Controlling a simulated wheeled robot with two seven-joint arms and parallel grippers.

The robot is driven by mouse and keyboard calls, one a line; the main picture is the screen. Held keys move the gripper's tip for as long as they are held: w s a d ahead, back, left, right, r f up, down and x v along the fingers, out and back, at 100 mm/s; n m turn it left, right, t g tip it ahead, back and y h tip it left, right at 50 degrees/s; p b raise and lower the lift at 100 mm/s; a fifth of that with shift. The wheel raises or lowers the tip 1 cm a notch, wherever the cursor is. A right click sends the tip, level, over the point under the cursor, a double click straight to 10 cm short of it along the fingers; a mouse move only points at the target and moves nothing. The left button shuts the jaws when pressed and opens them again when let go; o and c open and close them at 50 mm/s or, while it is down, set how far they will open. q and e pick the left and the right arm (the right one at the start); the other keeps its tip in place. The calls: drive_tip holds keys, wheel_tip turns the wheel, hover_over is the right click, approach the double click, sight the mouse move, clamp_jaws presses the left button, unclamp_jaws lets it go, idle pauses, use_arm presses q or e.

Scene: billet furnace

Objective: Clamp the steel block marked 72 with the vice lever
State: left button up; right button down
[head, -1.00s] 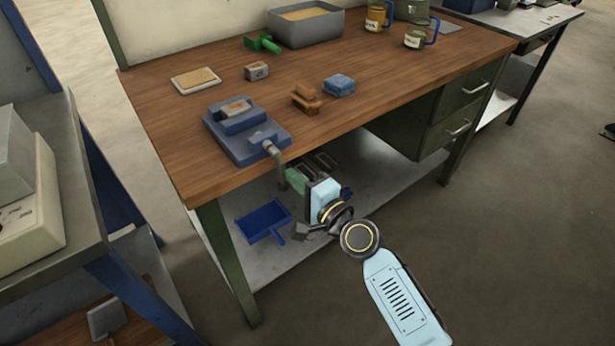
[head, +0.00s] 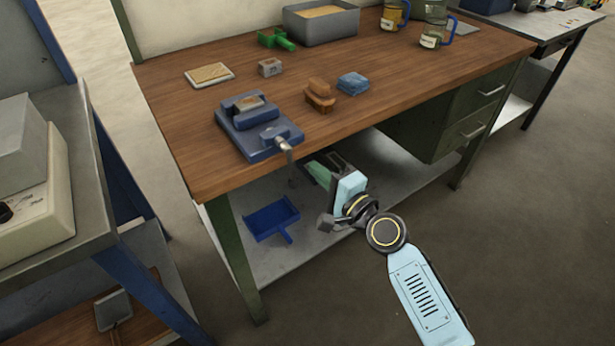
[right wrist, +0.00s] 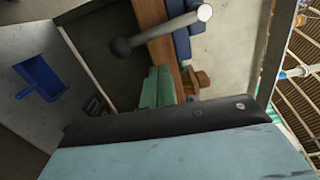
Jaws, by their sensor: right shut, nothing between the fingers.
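The blue vice (head: 262,147) sits on the wooden bench near its front left edge. A steel block (head: 248,103) lies between its jaws; its marking is too small to read. The grey vice lever (head: 284,148) points out and down past the bench's front edge. In the right wrist view the lever (right wrist: 165,34) shows as a bar with a rounded knob. My right gripper (head: 316,172), with green fingers (right wrist: 158,88), is shut and empty just right of the lever, apart from it. My left gripper is not in view.
A second block (head: 270,67) stands behind the vice. A brush (head: 319,94), a blue cloth (head: 352,83), a sponge-like pad (head: 209,75) and a grey bin (head: 321,24) are on the bench. A blue dustpan (head: 271,219) lies on the lower shelf.

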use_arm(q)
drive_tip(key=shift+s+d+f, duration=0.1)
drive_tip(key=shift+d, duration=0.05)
use_arm(e)
drive_tip(key=v, duration=1)
drive_tip(key=shift+w+d, duration=0.2)
drive_tip(key=shift+d, duration=0.3)
